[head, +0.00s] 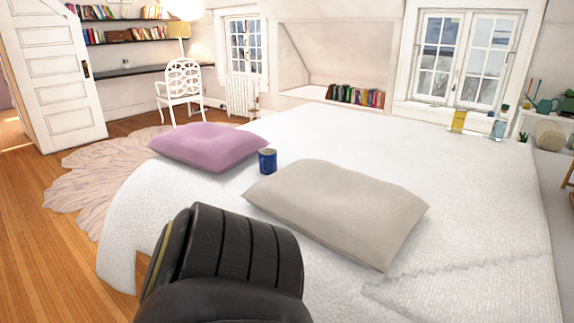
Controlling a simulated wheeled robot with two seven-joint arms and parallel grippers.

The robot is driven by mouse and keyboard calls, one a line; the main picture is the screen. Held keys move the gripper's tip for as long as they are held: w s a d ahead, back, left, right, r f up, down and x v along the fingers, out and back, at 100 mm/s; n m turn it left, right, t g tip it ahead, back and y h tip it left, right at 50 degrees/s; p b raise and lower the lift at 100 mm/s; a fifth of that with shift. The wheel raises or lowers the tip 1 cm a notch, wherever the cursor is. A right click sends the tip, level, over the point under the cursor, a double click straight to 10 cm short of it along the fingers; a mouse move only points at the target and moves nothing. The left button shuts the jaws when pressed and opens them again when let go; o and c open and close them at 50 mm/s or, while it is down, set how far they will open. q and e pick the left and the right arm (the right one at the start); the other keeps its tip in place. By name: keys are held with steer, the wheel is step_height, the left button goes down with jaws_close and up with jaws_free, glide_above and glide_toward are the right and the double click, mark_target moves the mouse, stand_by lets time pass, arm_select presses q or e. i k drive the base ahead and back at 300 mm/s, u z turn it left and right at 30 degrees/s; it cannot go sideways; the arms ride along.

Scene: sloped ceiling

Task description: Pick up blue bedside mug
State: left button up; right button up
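A blue mug (267,161) stands upright on the white bed (330,138), between the purple pillow and the beige pillow. It looks close to the edges of both pillows. A dark, ribbed arm part of mine shows at the bottom of the head view, below and in front of the mug, with bed cover between them. No gripper fingers show in this view.
The purple pillow (208,146) lies left of the mug and the beige pillow (338,208) lies to its right and nearer. Wooden floor (62,235) and a pale rug (95,180) lie left of the bed. A white chair (183,85) stands behind.

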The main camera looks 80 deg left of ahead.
mark_target(266, 163)
steer(key=u, duration=0.75)
steer(key=k, duration=1)
steer(key=u, duration=1.6)
steer(key=i, duration=1.05)
steer(key=k, duration=0.65)
steer(key=u, duration=0.55)
steer(key=i, duration=0.7)
steer(key=u, duration=0.35)
